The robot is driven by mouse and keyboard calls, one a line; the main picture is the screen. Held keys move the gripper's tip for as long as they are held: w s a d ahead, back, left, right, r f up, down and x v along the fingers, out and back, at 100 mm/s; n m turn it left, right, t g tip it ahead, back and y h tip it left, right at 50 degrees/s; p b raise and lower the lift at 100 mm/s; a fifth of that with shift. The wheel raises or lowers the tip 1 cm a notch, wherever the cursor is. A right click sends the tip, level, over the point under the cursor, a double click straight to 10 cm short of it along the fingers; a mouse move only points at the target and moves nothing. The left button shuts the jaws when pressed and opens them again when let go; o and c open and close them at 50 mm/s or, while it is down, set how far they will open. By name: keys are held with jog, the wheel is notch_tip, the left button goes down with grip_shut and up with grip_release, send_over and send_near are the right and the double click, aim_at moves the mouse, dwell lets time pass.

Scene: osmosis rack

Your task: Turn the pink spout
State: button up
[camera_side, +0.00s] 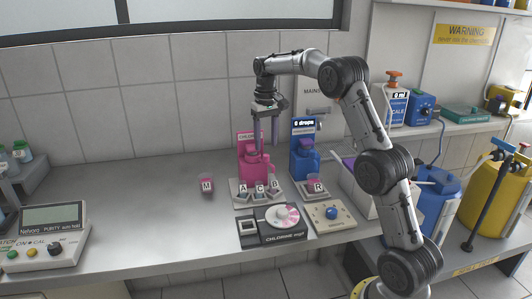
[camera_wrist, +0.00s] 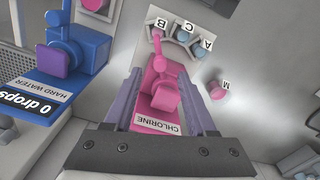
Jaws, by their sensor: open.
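My gripper (camera_side: 265,143) points down just above the bottle. Its purple fingers are apart and empty. In the wrist view the fingers (camera_wrist: 160,76) lie to either side of the bottle's top in the picture. I cannot tell whether they touch it.
A blue hard water bottle (camera_side: 304,160) stands close to the right, its display reading 0 drops. A tray (camera_side: 240,199) with cups A, C and B sits in front, and cup M (camera_side: 207,185) is left of it. A chlorine meter (camera_side: 270,238) lies nearer. The left bench is mostly clear.

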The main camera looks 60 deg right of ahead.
aim_at(266, 155)
jog(key=shift+f, duration=2.25)
grip_shut()
jog(key=shift+r, duration=0.1)
